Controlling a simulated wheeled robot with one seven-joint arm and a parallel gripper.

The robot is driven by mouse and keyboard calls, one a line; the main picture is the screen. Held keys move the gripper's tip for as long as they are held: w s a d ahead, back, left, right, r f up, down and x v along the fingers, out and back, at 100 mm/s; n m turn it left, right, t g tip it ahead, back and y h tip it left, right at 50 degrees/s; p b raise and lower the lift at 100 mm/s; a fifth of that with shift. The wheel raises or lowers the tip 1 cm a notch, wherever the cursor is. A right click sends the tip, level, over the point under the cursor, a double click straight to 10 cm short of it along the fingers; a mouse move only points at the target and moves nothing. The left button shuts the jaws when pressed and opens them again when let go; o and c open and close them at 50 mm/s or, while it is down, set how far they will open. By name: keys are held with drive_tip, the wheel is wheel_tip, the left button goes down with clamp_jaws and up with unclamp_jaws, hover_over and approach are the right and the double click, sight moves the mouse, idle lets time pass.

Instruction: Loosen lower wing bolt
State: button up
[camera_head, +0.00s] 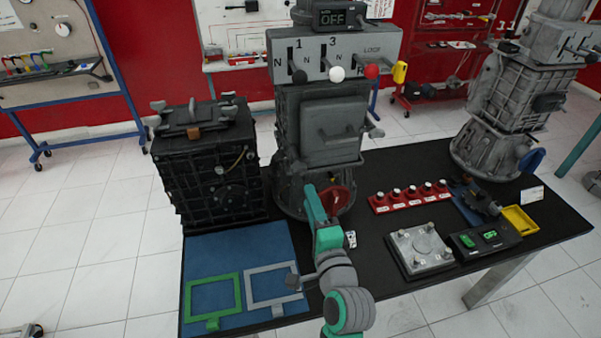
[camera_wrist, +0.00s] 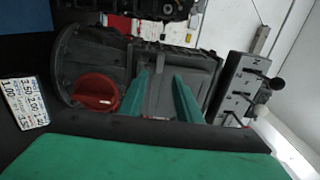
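The grey gearbox (camera_head: 330,125) stands upright on the black table, with a square front cover bearing a raised handle (camera_head: 323,134). A large red knob (camera_head: 338,199) sits low on its front and also shows in the wrist view (camera_wrist: 95,91). I cannot make out a distinct lower wing bolt in either view; the fingers hide part of the cover's lower area. My gripper (camera_head: 311,192) is in front of the gearbox's lower part, left of the red knob. In the wrist view its green fingers (camera_wrist: 160,88) are apart, pointing at the cover, with nothing seen held between them.
A black case (camera_head: 210,165) stands close at the left. A blue mat (camera_head: 235,252) with green and grey frames lies in front of it. A grey plate unit (camera_head: 420,250), red block row (camera_head: 410,197) and yellow tray (camera_head: 520,219) lie right. A lever panel (camera_head: 335,55) tops the gearbox.

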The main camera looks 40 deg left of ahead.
sight(300, 170)
drive_tip(key=x, duration=1)
drive_tip(key=shift+w+a, duration=0.2)
drive_tip(key=shift+a, duration=0.1)
clamp_jaws()
